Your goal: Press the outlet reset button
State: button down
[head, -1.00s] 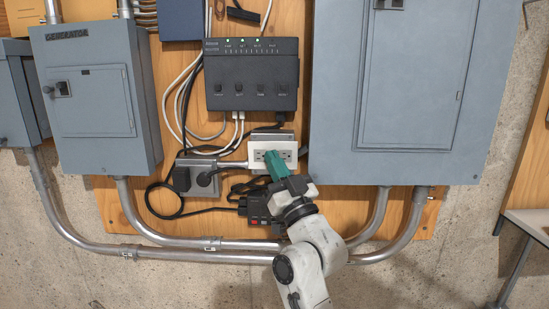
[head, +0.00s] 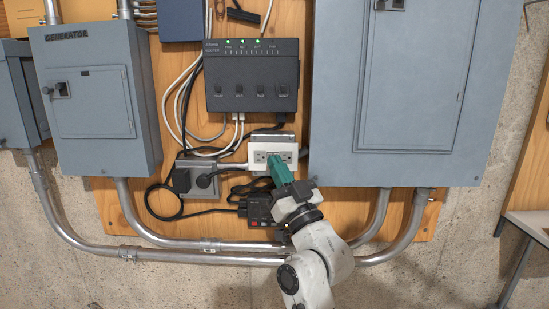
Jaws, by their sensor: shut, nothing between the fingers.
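The white outlet (head: 259,155) is mounted on the plywood below the black network box, with a raised grey cover above it. Its face is partly hidden by my gripper. My gripper (head: 271,159) has teal fingers, shut and empty, with the tips at the right part of the outlet's face. I cannot tell whether the tips touch it. The reset button is too small to make out or is hidden behind the fingers.
A grey box with black plugs (head: 196,180) sits left of the outlet. A black power adapter (head: 258,208) hangs below. The black network box (head: 251,75) is above. A large grey panel (head: 400,110) stands close on the right. Metal conduits (head: 200,250) run below.

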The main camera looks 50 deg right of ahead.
jog(key=shift+s+d+r+h, duration=0.15)
jog(key=shift+s+d+h, duration=0.25)
jog(key=shift+s+d, duration=0.2)
jog(key=shift+s+a, duration=0.7)
jog(key=shift+a, duration=0.35)
jog(key=shift+s+a, duration=0.65)
jog(key=shift+a, duration=0.35)
